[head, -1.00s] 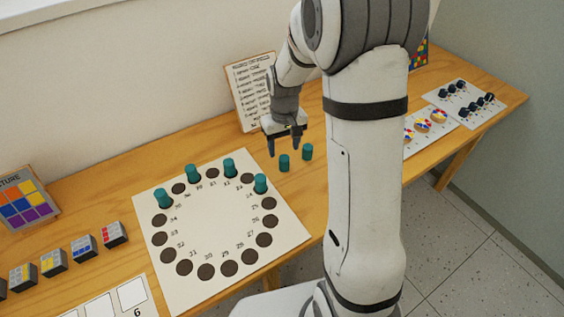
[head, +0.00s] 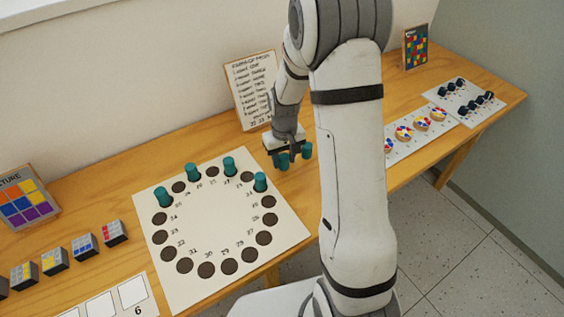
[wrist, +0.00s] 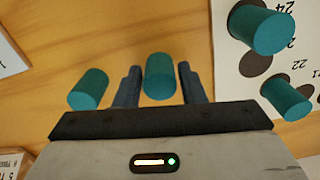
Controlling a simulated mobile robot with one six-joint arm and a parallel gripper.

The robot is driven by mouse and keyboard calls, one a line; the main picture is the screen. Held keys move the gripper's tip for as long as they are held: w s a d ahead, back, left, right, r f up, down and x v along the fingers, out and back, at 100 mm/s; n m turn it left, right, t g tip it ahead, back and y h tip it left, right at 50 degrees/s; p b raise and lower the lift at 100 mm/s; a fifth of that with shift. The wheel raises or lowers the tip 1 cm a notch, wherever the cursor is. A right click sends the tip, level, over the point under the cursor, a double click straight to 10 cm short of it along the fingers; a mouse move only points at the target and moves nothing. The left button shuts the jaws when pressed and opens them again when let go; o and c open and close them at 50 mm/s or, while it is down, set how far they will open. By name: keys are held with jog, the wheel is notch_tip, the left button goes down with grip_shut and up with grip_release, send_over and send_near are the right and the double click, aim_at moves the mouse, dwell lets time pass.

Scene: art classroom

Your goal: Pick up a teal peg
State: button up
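Two loose teal pegs stand on the wooden table, right of the white board. The left one (head: 283,161) is at my gripper (head: 286,153); the right one (head: 307,150) is just beside it. In the wrist view, one teal peg (wrist: 160,77) shows between the two fingers of my gripper (wrist: 158,84), with a gap on each side. The other loose peg (wrist: 88,89) is outside the left finger. My gripper is open. Several more teal pegs stand in holes of the board, such as one near its right side (head: 260,183).
The white board (head: 215,222) has a ring of dark holes. A written sign (head: 251,88) leans on the wall behind my gripper. Patterned cubes (head: 85,246) stand at left, and a strip with coloured discs (head: 420,136) lies at right.

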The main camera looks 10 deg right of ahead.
jog(key=c, duration=0.6)
jog(key=shift+r, duration=0.1)
